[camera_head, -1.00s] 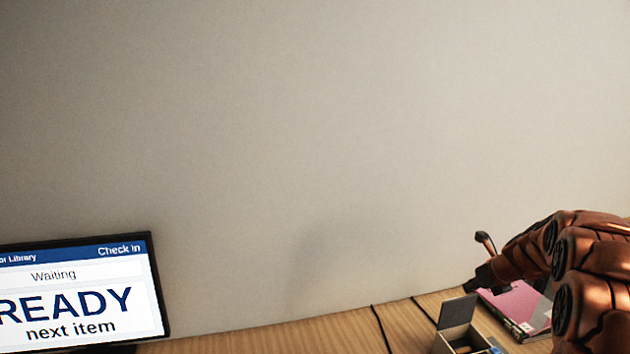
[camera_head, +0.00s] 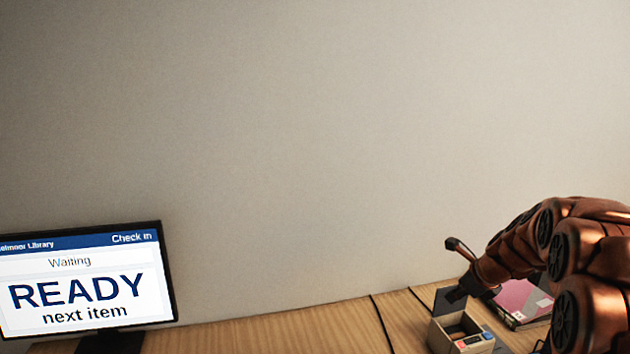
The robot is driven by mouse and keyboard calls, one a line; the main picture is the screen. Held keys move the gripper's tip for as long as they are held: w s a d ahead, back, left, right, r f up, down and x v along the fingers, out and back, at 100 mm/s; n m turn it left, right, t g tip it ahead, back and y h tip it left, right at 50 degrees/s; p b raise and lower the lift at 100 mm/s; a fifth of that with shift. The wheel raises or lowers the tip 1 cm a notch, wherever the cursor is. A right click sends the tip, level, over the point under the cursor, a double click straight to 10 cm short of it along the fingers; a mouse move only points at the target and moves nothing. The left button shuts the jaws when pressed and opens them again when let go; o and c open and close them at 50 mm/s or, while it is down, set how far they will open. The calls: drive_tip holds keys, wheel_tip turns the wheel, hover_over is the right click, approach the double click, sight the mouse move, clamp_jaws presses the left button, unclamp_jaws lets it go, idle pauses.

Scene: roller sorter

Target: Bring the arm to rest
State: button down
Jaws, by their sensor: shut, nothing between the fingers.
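My arm (camera_head: 565,240), copper-coloured with dark joints, reaches in from the right edge and is bent. A thin copper part with a dark tip (camera_head: 457,245) sticks up to the left above the gripper.
A pink book or folder (camera_head: 522,297) lies behind the arm, partly hidden. A monitor (camera_head: 80,283) reading "READY next item" stands at left. The wooden desk (camera_head: 270,328) is clear between monitor and box, with dark cables crossing it. A plain wall rises behind.

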drive_tip(key=s+a+r+n+g, duration=0.1)
drive_tip(key=s+a+n+g, duration=0.1)
drive_tip(key=s+a+n, duration=0.7)
drive_tip(key=s+a+r+n+g, duration=0.15)
drive_tip(key=s+a+n, duration=0.45)
drive_tip(key=s, duration=0.6)
drive_tip(key=s+f+n+g+h, duration=0.1)
drive_tip(key=s+n+g, duration=0.1)
drive_tip(key=s+n, duration=0.4)
drive_tip(key=s+f+n+g+h+b, duration=0.1)
drive_tip(key=s+n, duration=0.5)
drive_tip(key=s, duration=0.9)
drive_tip(key=shift+s+f+n+g+b, duration=0.35)
drive_tip(key=shift+f+n+g, duration=0.1)
drive_tip(key=shift+g, duration=0.1)
